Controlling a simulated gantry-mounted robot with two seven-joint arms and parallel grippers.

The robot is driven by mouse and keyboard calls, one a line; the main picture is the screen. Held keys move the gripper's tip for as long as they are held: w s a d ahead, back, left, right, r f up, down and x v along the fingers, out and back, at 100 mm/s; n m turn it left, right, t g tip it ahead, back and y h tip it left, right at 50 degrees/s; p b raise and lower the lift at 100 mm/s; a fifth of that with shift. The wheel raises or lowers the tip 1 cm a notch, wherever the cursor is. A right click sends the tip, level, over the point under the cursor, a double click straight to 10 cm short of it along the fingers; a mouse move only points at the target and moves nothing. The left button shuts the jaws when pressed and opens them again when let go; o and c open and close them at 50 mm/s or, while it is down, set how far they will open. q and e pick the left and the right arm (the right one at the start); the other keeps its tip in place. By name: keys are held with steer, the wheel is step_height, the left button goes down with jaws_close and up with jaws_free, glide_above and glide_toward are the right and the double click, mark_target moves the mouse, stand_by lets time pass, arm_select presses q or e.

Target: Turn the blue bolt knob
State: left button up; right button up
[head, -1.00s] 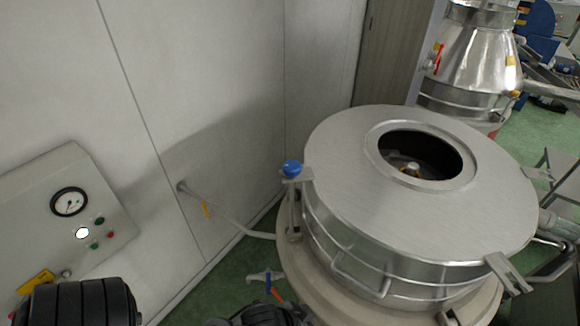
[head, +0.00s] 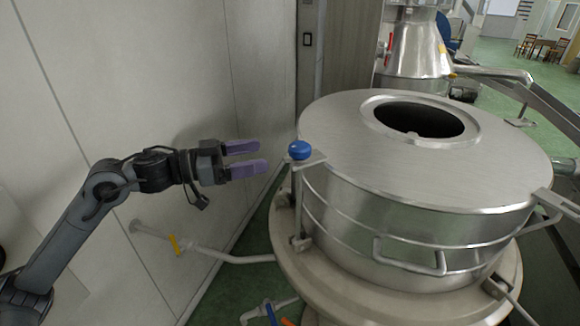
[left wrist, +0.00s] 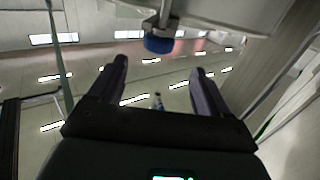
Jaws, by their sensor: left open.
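The blue bolt knob (head: 300,150) sits on a metal clamp bracket at the left rim of the round steel vessel (head: 420,200). My left gripper (head: 263,157) is just left of the knob in the head view, with its purple fingers apart, empty and pointing at it. A gap shows between the fingertips and the knob. In the left wrist view the knob (left wrist: 159,45) appears ahead, beyond the two open fingers (left wrist: 157,75) and roughly centred between them. My right gripper is not in view.
The vessel lid has a round opening (head: 420,118). Another steel vessel (head: 418,50) stands behind. Other clamp brackets (head: 556,203) stick out from the rim.

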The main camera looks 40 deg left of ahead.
mark_target(292, 145)
arm_select(q)
steer(key=p+x, duration=0.2)
steer(key=x, duration=0.6)
steer(key=shift+w+d+r, duration=0.1)
steer(key=shift+w+d, duration=0.05)
steer(key=shift+d, duration=0.05)
steer(key=shift+w+p, duration=0.4)
steer(key=shift+p, duration=0.25)
steer(key=shift+w+d+p, duration=0.45)
steer(key=shift+w+d, duration=0.05)
steer(key=shift+w, duration=0.05)
steer(key=shift+w+d, duration=0.15)
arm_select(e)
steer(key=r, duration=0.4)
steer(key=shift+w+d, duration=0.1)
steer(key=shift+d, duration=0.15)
